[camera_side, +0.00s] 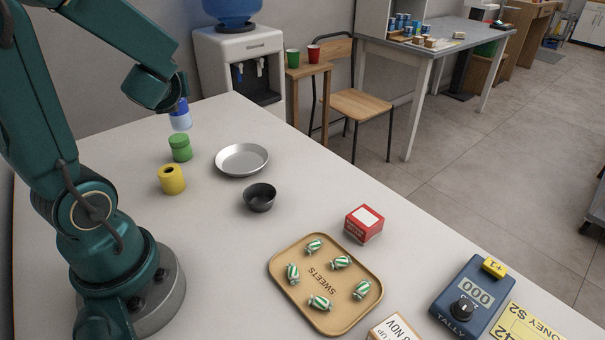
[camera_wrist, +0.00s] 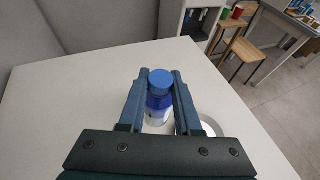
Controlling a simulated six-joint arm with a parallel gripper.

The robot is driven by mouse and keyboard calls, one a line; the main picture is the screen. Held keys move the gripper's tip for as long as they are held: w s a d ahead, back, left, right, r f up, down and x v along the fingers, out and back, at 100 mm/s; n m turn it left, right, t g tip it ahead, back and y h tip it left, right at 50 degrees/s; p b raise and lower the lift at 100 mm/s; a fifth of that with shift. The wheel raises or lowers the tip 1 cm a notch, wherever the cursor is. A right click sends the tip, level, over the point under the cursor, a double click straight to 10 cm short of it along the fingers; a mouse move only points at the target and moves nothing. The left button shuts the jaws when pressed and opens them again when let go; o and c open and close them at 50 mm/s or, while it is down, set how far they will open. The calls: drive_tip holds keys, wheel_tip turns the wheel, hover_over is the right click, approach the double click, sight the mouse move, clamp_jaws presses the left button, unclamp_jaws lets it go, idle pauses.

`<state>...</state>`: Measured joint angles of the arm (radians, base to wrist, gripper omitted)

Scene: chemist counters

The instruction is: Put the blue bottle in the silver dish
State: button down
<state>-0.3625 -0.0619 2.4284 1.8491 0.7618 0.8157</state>
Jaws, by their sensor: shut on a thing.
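The blue bottle (camera_side: 180,117), blue with a pale label, is at the far left of the counter in the side view, below the end of my arm. In the wrist view the blue bottle (camera_wrist: 160,88) stands upright between the fingers of my gripper (camera_wrist: 161,98), which is shut on it. My gripper's fingers are mostly hidden in the side view. I cannot tell whether the bottle touches the counter. The silver dish (camera_side: 242,160) is round, shallow and empty, to the right of the bottle and nearer the camera. Part of the dish (camera_wrist: 208,126) shows behind the right finger in the wrist view.
A green jar (camera_side: 180,149) and a yellow jar (camera_side: 172,180) stand left of the dish. A dark bowl (camera_side: 260,198) is just in front of it. A sweets tray (camera_side: 335,315), a red box (camera_side: 364,223) and a tally counter (camera_side: 470,298) lie farther right.

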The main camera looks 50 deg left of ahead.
drive_tip(key=shift+w+d+f, duration=0.85)
drive_tip(key=shift+w+f, duration=0.85)
drive_tip(key=shift+f, duration=0.1)
drive_tip(key=shift+w+d+f, duration=0.8)
drive_tip(key=shift+w+f, duration=0.85)
drive_tip(key=shift+f, duration=0.2)
drive_tip(key=shift+w+d+f, duration=0.85)
drive_tip(key=shift+w+f, duration=0.85)
drive_tip(key=shift+f, duration=0.1)
drive_tip(key=shift+f, duration=0.1)
drive_tip(key=c, duration=0.6)
unclamp_jaws()
